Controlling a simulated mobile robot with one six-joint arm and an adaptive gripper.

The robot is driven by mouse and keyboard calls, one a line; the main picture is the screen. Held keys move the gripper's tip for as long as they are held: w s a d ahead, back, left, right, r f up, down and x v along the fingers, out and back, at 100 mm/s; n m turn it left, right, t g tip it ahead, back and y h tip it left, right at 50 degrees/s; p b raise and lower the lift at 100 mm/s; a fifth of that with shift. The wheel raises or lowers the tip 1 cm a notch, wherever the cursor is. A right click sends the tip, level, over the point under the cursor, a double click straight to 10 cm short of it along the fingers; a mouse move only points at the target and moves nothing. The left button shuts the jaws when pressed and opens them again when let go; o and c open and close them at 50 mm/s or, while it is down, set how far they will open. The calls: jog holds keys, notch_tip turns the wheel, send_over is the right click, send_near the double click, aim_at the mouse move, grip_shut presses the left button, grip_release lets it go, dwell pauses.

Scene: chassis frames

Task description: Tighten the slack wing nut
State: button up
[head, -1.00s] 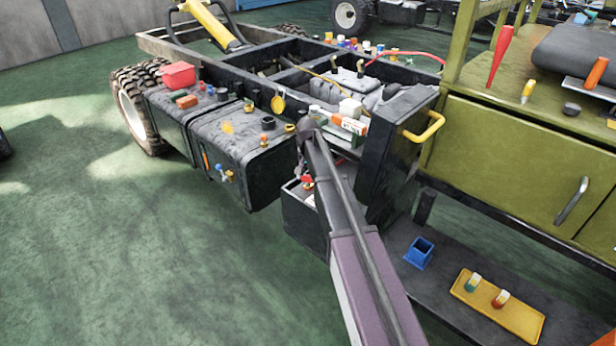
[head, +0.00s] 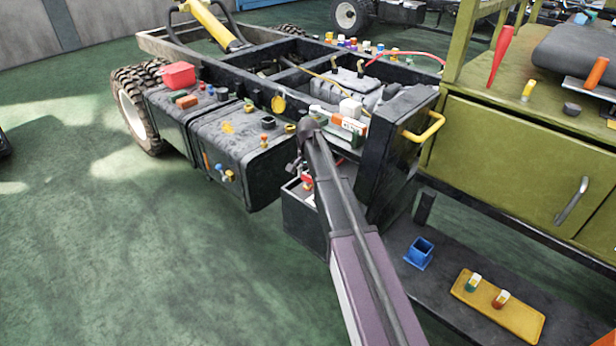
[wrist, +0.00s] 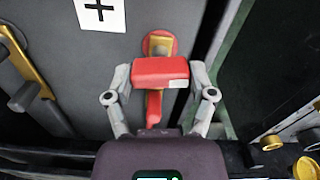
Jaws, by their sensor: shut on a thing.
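In the wrist view my gripper (wrist: 160,76) has its two grey fingers closed on the sides of a red block-shaped piece (wrist: 160,68). A brass-coloured part and a round red base show just beyond it, and a red strip runs down from it toward my palm. I cannot tell whether the red piece is the wing nut itself or a part of the terminal around it. A white label with a black plus sign (wrist: 100,12) lies on the dark top beside it. In the head view the dark box (head: 303,215) has a small red part on top, and my arm hides most of the gripper.
A brass-coloured bar (wrist: 28,70) with a dark post stands left in the wrist view. Round yellow caps (wrist: 306,168) are at lower right. In the head view a dark upright panel (head: 395,145) with a yellow handle stands close right of my arm. Open floor lies at left.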

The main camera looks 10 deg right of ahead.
aim_at(308, 176)
jog(key=o, duration=1.1)
jog(key=shift+c, duration=0.2)
jog(key=shift+n, duration=0.5)
jog(key=n, duration=0.5)
jog(key=shift+n, duration=0.3)
jog(key=n, duration=0.7)
notch_tip(308, 176, up, 14)
jog(key=p, duration=1.5)
jog(key=s+r+m+p, duration=0.2)
jog(key=s+r+p, duration=0.1)
jog(key=s, duration=0.9)
jog(key=s+r+m+p, duration=0.1)
jog(key=s+r+p, duration=0.2)
jog(key=s, duration=0.9)
jog(key=shift+r+m+p, duration=0.4)
jog(key=shift+r, duration=0.45)
